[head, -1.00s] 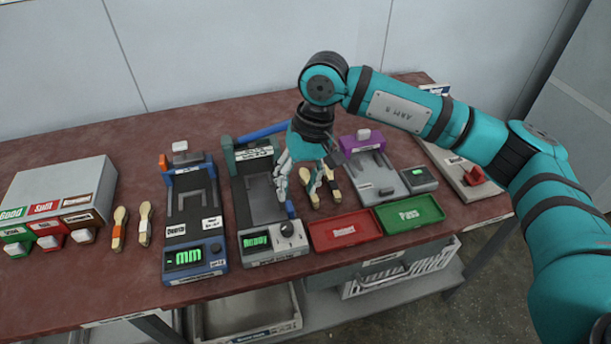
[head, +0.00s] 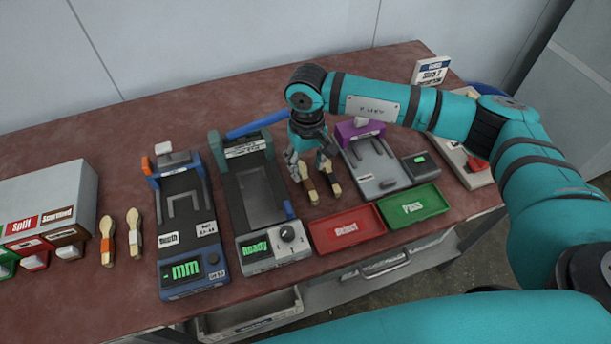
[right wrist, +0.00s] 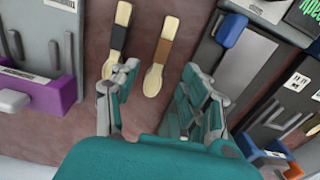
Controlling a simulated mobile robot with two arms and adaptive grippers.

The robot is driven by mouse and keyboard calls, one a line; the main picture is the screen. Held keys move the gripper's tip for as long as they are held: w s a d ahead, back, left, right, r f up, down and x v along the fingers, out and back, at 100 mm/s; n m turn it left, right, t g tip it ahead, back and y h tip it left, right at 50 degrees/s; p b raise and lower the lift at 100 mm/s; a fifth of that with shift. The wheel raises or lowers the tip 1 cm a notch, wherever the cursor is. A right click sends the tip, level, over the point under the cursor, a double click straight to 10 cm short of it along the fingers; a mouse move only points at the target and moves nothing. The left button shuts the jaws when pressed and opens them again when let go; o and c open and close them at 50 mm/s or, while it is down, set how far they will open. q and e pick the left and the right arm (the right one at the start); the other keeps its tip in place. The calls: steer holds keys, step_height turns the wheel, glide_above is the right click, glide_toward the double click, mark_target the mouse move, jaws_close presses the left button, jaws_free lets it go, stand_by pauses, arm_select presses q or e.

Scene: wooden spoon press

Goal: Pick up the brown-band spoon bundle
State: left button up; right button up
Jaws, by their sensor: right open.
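The brown-band spoon bundle (head: 308,186) lies on the red-brown table between the green-topped machine and the purple-topped device. In the right wrist view the brown-band bundle (right wrist: 161,53) lies between the spread fingers, its bowl end toward the palm. My right gripper (head: 310,166) is open and empty above it, pointing down; it also shows in the right wrist view (right wrist: 158,92). A black-band spoon bundle (right wrist: 119,40) lies beside it, its lower end close to or partly behind one finger. My left gripper is not in view.
The green-topped machine (head: 226,170) stands left of the bundle, the purple-topped device (head: 372,170) right. A red tray (head: 346,229) and a green tray (head: 413,206) lie in front. Two more spoon bundles, orange-band (head: 107,242) and white-band (head: 135,234), lie farther left.

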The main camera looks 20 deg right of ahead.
mark_target(307, 178)
steer(key=shift+f, duration=0.65)
steer(key=shift+f+p, duration=0.25)
steer(key=shift+p, duration=0.05)
step_height(307, 178, down, 4)
steer(key=shift+w+r+p, duration=0.15)
steer(key=shift+p, duration=0.55)
steer(key=shift+f, duration=0.55)
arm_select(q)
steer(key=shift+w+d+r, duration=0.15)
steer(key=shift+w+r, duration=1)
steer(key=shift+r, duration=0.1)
arm_select(e)
jaws_close()
